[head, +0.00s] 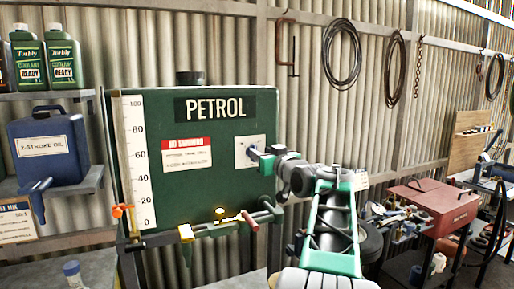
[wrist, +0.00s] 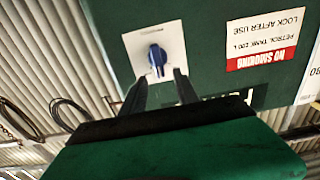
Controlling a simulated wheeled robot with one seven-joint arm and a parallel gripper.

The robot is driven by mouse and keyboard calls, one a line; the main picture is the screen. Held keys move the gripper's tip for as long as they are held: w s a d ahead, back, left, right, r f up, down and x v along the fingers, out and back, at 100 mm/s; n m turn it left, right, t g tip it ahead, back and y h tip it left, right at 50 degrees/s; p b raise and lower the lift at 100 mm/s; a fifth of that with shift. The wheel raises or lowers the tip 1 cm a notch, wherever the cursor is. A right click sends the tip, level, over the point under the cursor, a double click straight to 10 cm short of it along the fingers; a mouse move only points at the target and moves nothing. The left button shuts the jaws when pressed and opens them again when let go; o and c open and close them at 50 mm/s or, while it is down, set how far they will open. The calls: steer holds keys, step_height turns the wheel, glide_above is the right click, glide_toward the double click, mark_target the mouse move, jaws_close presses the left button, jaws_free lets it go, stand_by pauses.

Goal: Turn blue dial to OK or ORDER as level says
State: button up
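The green petrol tank (head: 205,205) stands against the wall, with a white 0–100 level scale (head: 137,165) down its left side. I cannot make out a level mark on the scale. The blue dial (wrist: 157,58) sits on a white plate (wrist: 142,42) on the tank's front; its plate lettering is unreadable. In the head view the plate (head: 243,144) shows right of the red-and-white notice, with the dial mostly obscured by my gripper (head: 262,157). In the wrist view my gripper (wrist: 160,76) is open, its fingertips just short of the dial, one toward each side.
A shelf at left holds a blue oil can (head: 48,152) and green coolant bottles (head: 62,60). A red toolbox (head: 436,203) stands at right.

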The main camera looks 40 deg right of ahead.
steer(key=p+x, duration=0.1)
steer(key=x, duration=0.3)
jaws_close()
stand_by(0.5)
